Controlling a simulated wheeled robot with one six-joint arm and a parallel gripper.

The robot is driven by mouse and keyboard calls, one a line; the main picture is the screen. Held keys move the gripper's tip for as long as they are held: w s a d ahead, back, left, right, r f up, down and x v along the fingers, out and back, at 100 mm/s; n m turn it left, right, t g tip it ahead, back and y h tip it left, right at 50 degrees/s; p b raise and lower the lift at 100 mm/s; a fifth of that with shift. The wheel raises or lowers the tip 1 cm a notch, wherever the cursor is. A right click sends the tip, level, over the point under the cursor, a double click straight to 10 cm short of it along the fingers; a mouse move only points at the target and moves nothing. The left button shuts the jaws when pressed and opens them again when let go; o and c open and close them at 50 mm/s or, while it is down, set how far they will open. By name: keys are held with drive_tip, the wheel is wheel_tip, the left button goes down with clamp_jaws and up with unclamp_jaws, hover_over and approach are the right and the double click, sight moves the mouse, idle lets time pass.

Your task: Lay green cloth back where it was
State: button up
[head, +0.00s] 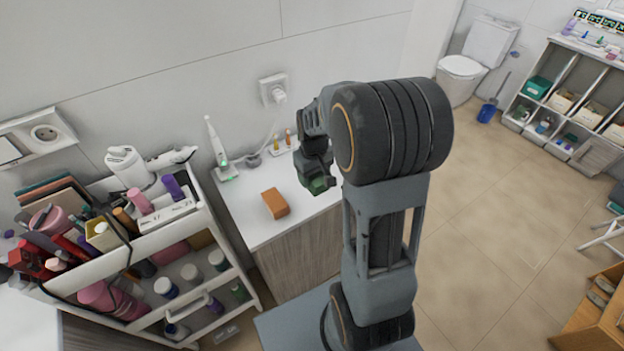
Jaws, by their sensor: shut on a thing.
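My gripper (317,176) is over the right part of the white cabinet top (245,215), pointing down. It is shut on a small dark green thing, which looks like the green cloth (321,185). Only a little of the cloth shows below the fingers, and the fingers hide the rest. I cannot tell whether the cloth touches the cabinet top.
An orange-brown block (275,203) lies on the cabinet top, left of my gripper. An electric toothbrush (217,146) and small bottles (288,138) stand behind along the wall. A crowded cosmetics cart (222,281) is at left. Open shelves (545,88) stand far right.

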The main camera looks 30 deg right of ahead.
sight(313, 176)
drive_tip(key=w+f, duration=0.1)
drive_tip(key=f, duration=0.1)
drive_tip(key=w+d+f, duration=0.1)
drive_tip(key=w+f, duration=0.1)
drive_tip(key=shift+w+d+f+p, duration=0.15)
drive_tip(key=shift+d+f+p, duration=0.05)
drive_tip(key=shift+f+p, duration=0.15)
drive_tip(key=shift+w+f, duration=0.15)
drive_tip(key=shift+f, duration=0.2)
drive_tip(key=shift+f+p, duration=0.65)
drive_tip(key=shift+f, duration=0.7)
drive_tip(key=o, duration=0.8)
drive_tip(key=shift+o, duration=0.2)
